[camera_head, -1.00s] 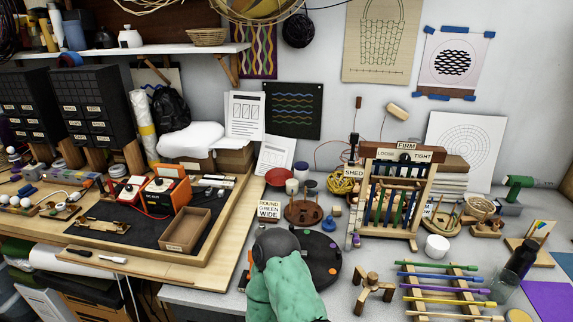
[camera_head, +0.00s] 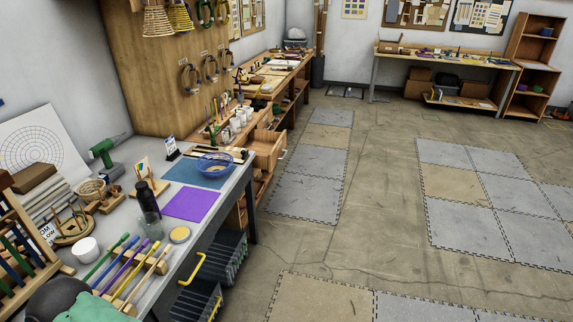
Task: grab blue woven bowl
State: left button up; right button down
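A blue woven bowl (camera_head: 214,163) with a wide rim and a paler inside sits upright on the workbench. It stands over a blue-grey mat (camera_head: 194,177), near the bench's right edge. A smaller blue bowl (camera_head: 547,31) is on the top shelf of the far bookcase; its weave is too small to tell. Neither my left nor my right gripper shows in the head view.
A purple mat (camera_head: 194,204), a dark bottle (camera_head: 147,200) and a rack of coloured rods (camera_head: 128,270) lie nearer along the bench. An open wooden drawer (camera_head: 268,148) juts out beyond the bowl. Black crates (camera_head: 200,299) stand below the bench. Floor to the right is clear.

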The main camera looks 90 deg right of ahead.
aim_at(209, 173)
jog(key=z, duration=2.5)
jog(key=i+u, duration=0.1)
jog(key=u, duration=0.25)
jog(key=l+u, duration=0.15)
jog(key=u, duration=0.2)
jog(key=i+l+u, duration=0.1)
jog(key=u, duration=0.25)
jog(key=i+l+u, duration=0.2)
jog(key=l, duration=0.35)
jog(key=i+l+u, duration=0.25)
jog(key=l, duration=0.35)
jog(key=l+u, duration=0.2)
jog(key=l, duration=0.4)
jog(key=i+l+u, duration=0.2)
jog(key=l, duration=0.4)
jog(key=k, duration=0.1)
